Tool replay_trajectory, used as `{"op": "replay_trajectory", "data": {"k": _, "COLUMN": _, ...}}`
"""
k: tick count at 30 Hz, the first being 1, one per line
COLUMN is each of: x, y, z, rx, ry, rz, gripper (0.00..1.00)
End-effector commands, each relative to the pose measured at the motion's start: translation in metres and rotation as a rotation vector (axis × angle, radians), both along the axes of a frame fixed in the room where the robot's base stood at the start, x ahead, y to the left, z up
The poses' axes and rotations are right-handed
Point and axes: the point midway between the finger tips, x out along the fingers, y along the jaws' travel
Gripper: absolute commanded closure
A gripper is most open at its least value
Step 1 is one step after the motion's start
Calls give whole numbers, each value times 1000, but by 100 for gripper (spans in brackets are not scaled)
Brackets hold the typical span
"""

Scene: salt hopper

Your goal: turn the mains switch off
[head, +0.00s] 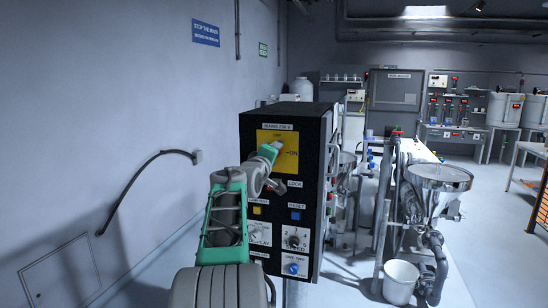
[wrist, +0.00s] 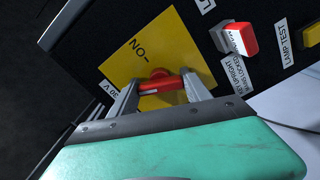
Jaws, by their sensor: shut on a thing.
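The mains switch is a red handle (wrist: 163,86) on a yellow plate (head: 291,158) at the top of the black control box (head: 259,119). The plate bears OFF at the top and ON at the right. My gripper (wrist: 162,77) is shut on the handle, with one finger on each side in the wrist view. In the head view my gripper (head: 275,148) reaches the plate from the lower left and covers most of the handle. I cannot tell the handle's exact angle.
Below the plate is the red lock part (wrist: 238,39) with a white tag. The blue reset button (head: 296,216), yellow lamp test button (wrist: 311,36) and speed knob (head: 294,241) sit lower. A steel hopper (head: 440,178) stands right; the wall is left.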

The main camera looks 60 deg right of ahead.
Motion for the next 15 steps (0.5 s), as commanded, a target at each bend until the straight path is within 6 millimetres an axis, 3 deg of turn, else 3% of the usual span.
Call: {"op": "replay_trajectory", "data": {"k": 15, "x": 0, "y": 0, "z": -1, "rx": -54, "ry": 348, "rz": -1, "gripper": 84}}
